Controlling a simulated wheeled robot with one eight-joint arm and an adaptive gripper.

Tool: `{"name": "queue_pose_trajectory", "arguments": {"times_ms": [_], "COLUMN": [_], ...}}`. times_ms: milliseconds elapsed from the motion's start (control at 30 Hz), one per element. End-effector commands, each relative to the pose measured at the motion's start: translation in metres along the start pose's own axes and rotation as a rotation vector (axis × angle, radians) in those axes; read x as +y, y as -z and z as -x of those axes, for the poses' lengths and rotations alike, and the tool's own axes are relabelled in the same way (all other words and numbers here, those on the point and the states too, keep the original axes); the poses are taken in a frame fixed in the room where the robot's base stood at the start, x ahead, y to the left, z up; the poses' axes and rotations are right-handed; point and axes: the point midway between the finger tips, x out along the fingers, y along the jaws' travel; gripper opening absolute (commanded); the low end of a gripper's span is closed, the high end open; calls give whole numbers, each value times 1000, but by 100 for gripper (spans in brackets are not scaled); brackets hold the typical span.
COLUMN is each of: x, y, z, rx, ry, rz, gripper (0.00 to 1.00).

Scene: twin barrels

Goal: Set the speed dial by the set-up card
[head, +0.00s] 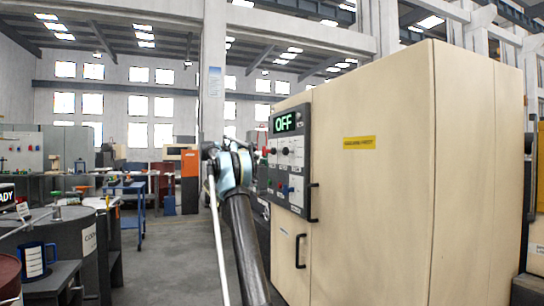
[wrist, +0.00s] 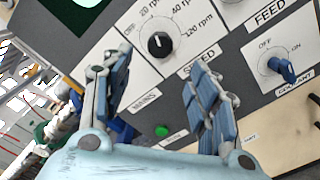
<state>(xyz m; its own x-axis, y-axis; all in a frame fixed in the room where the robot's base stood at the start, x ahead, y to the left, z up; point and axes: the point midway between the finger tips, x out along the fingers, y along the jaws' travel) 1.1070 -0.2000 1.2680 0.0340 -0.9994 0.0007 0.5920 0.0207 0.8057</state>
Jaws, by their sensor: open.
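The speed dial (wrist: 158,44) is a round black knob with a white pointer, on a white plate marked OFF, 20, 40 and 120 rpm. Its pointer looks roughly upward in the wrist view; I cannot tell exactly which mark it meets. My gripper (wrist: 159,60) is open, its blue fingers either side of and below the dial, with nothing between them; contact is not clear. I cannot identify the set-up card.
A blue coolant knob (wrist: 285,68) sits right of the dial, under the FEED label. A green button (wrist: 162,130) lies between my fingers, lower down. Drums (head: 70,238) and a blue mug (head: 35,262) stand at the left.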

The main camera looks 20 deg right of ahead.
Motion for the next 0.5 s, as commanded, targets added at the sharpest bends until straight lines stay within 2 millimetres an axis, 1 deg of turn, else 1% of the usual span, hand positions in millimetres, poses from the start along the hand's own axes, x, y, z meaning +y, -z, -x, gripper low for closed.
{"name": "queue_pose_trajectory", "arguments": {"times_ms": [33, 100, 400, 500], "x": [0, 0, 0, 0], "y": [0, 0, 0, 0], "z": [-10, -23, -75, -90], "rx": [-2, -2, -1, -1], "ry": [2, 1, 2, 2], "rz": [0, 0, 0, 0], "gripper": [54, 54, 54, 54]}}
